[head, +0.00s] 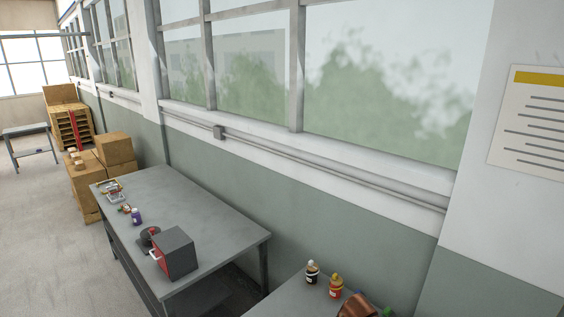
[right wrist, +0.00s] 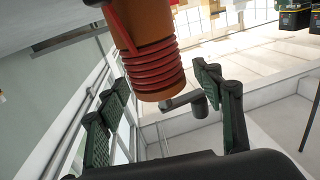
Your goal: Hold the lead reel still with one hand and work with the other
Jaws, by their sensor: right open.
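The lead reel (right wrist: 150,45) is a brown cylinder with red lead wound round it, large in the right wrist view. A dark crank-like handle (right wrist: 198,103) shows at its lower end. My right gripper (right wrist: 162,82) is open, its dark green fingers to either side of the reel's end in the picture. I cannot tell whether they touch it, and no grip shows. In the head view a brown rounded thing (head: 357,306), probably the reel, is cut off at the bottom edge. My left gripper is in neither view.
A black bottle (head: 312,272) and a red-orange bottle (head: 335,286) stand on the near bench (head: 285,297). The farther grey table (head: 215,233) holds a grey box with a red face (head: 174,254), a purple bottle (head: 136,216) and small items. Cardboard boxes (head: 115,148) stand beyond.

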